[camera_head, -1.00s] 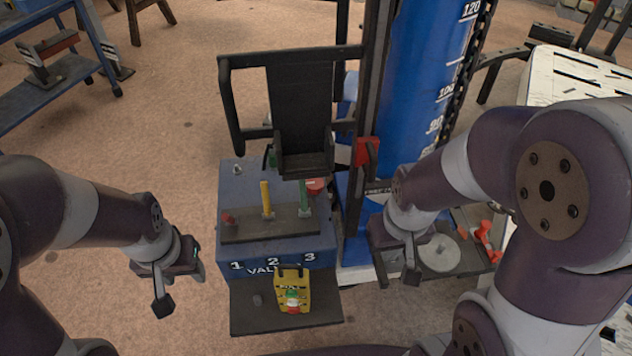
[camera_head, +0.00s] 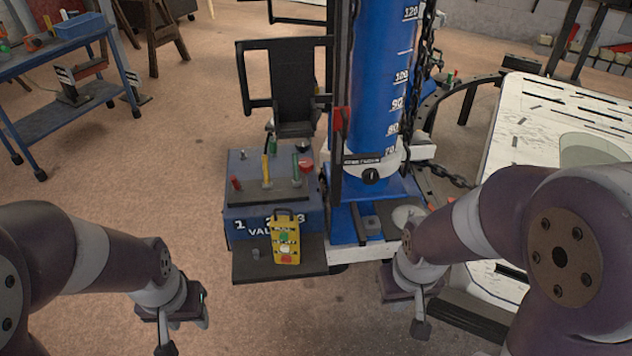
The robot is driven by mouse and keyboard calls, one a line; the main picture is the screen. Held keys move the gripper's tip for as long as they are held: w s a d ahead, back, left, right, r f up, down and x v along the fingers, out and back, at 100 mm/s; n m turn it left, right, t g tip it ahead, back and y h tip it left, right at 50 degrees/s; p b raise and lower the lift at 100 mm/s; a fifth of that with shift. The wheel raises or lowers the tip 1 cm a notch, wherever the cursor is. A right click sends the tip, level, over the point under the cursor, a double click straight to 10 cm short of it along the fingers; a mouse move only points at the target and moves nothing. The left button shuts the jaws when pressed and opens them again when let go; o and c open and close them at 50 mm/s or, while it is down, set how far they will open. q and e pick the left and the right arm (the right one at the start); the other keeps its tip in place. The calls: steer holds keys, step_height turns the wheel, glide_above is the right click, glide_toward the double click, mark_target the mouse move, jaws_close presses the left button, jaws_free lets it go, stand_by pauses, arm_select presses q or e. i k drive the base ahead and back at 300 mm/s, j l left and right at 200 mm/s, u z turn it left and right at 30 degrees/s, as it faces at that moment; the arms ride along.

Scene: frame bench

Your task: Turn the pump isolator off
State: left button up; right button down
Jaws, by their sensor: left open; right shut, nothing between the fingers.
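A red handle (camera_head: 338,120) is on the column's left upright. My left gripper (camera_head: 184,325) is open and empty, left of and nearer than the valve box. My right gripper (camera_head: 403,310) is shut and empty, in front of the column's base and below the knob, apart from it.
A blue valve box (camera_head: 238,224) carries red, yellow and green levers and a red button. A yellow pendant (camera_head: 286,240) rests on its front shelf. A white slotted table (camera_head: 530,150) stands right, a chain (camera_head: 447,176) hangs near it. A blue workbench (camera_head: 60,45) is far left.

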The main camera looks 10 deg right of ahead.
mark_target(305, 164)
steer(key=j+z, duration=0.15)
steer(key=z, duration=2.65)
steer(key=k+j, duration=0.15)
steer(key=j, duration=0.3)
steer(key=k+j+z, duration=0.1)
steer(key=j, duration=0.35)
steer(key=k+j, duration=0.3)
steer(key=j, duration=0.15)
steer(key=k+j+z, duration=0.1)
steer(key=j, duration=0.35)
steer(key=k+j+z, duration=0.1)
steer(key=k+j, duration=0.4)
steer(key=j, duration=0.3)
steer(key=k+j+z, duration=0.1)
steer(key=j, duration=0.3)
steer(key=k+j, duration=0.35)
steer(key=j, duration=0.45)
steer(key=i, duration=0.3)
